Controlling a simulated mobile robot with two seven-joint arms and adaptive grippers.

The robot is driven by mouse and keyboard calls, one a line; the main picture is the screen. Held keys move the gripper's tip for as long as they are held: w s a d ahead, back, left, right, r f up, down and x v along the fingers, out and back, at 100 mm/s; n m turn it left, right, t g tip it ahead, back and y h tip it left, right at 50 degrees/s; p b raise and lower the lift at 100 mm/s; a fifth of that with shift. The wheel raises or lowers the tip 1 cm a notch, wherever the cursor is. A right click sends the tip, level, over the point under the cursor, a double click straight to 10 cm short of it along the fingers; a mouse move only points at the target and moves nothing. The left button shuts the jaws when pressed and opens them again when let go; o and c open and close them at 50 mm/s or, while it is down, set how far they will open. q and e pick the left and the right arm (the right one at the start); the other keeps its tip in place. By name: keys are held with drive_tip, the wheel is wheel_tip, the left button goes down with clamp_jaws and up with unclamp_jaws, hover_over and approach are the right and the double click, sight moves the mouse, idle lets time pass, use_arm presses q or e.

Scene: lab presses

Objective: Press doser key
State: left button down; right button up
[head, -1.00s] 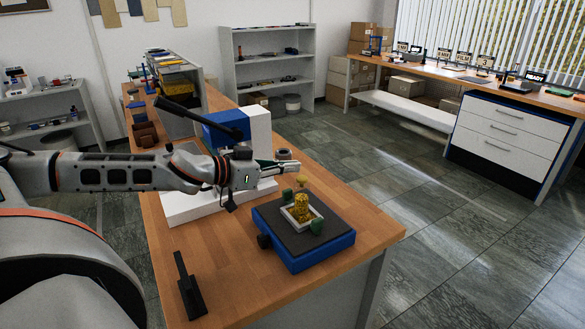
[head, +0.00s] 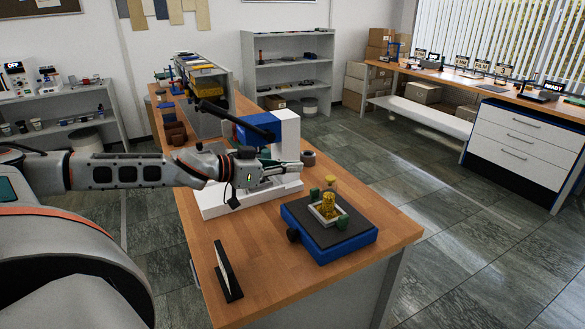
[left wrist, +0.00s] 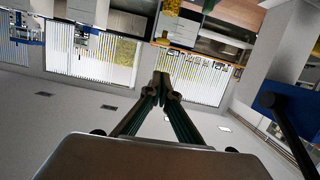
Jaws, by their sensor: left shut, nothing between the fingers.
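A white press-like device (head: 288,128) with a blue head (head: 250,133) and a black lever (head: 225,117) stands on the wooden bench. I cannot tell which thing is the doser, and no key is clearly visible. My left gripper (head: 300,165) is shut and empty, held over the device's white base, in front of its column. In the left wrist view the fingertips (left wrist: 162,80) meet with nothing between them. The blue head (left wrist: 295,100) and black lever (left wrist: 290,140) show at the right there. My right gripper is out of view.
On the bench (head: 270,290), a blue platform (head: 325,248) holds a yellow piece (head: 327,207) in a pale frame between green blocks. A thin black stand (head: 228,270) is at the front left. A grey ring (head: 308,157) lies behind the gripper tip. Shelves stand behind.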

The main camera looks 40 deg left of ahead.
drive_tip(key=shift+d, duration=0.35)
